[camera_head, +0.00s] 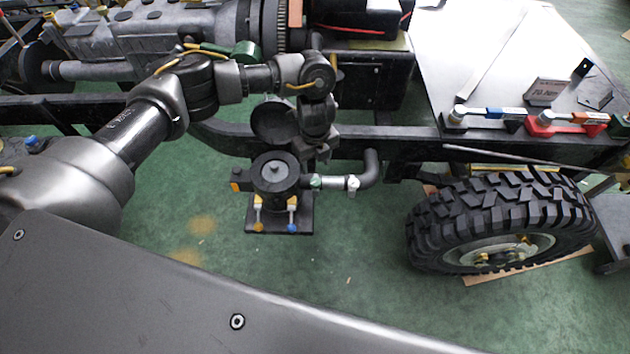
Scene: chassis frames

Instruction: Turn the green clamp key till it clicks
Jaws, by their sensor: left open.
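A small green piece, seemingly the green clamp key (316,182), sits on the short pipe at the right side of a round dark canister (275,172). A silver clamp (352,183) is on the same pipe, farther right, by the black elbow hose (370,168). My left gripper (322,157) points down just above the green piece, open; its fingertips are small and dark, and I cannot tell whether they touch it. My right gripper is out of view.
Yellow-blue fittings (291,226) stand on the canister's base plate. The chassis rail (400,140) runs behind. A grey table (490,50) holds blue, red and green handled tools. Green floor is open in front.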

